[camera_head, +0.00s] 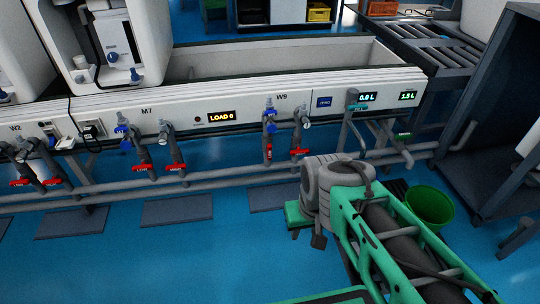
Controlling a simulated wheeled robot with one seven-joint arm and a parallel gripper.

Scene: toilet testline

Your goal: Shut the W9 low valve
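The W9 label (282,97) is on the white panel right of centre. Below it hang two grey pipes with valves. The left one has blue fittings (269,126) and a red handle (268,153) that points up and down along its pipe. The right one has a pale fitting (307,124) and a red handle (300,153) that lies across its pipe. The writing on the handles is too small to read, so I cannot tell which is marked low. My green and grey arm reaches in from the lower right, below and right of these valves. My gripper's fingers do not show.
At M7 two red handles (142,168) lie across their pipes, and W2 has similar red handles (19,183). Pipes run along below the panel. A green bucket (430,205) stands right of my arm. Blue floor (190,255) is open at the lower left.

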